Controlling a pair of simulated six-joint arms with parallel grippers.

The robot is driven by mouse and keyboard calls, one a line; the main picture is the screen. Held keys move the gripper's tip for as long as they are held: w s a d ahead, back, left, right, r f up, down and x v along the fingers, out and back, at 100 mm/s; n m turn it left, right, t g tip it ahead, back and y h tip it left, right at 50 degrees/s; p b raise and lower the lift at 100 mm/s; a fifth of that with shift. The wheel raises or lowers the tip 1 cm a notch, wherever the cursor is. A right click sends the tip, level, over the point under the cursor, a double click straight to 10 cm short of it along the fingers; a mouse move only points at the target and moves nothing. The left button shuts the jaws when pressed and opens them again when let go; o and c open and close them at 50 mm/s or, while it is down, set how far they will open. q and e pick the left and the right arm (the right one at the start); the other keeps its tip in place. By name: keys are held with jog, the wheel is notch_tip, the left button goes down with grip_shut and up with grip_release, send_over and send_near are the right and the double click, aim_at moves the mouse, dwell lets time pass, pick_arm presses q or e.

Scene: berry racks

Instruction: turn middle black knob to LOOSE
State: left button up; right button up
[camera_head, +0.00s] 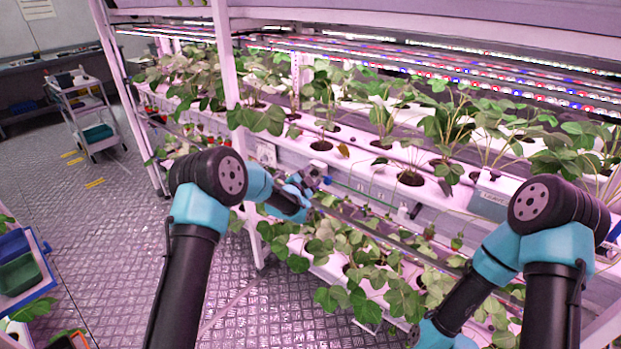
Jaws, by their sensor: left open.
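A small black knob-like part (415,211) sits on the front of the white planting channel, right of my left gripper. It is too small to tell whether it is the middle knob or which way it is set, and no LOOSE marking is readable. My left gripper (312,184) is open at the front of the rack, near a small blue part (327,181), and apart from the black part. My right arm comes in at the right and bends down to the bottom edge; its gripper is out of view.
White channels (350,178) with strawberry plants run along the rack, with leafy plants (375,275) on a lower tier. A grey-green labelled box (492,196) sits at the right. A white rack post (224,60) stands left. A trolley (92,118) stands far left on open floor.

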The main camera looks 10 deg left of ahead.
pick_arm(q)
jog(key=shift+c, duration=0.4)
jog(key=c, duration=0.8)
jog(key=shift+c, duration=0.2)
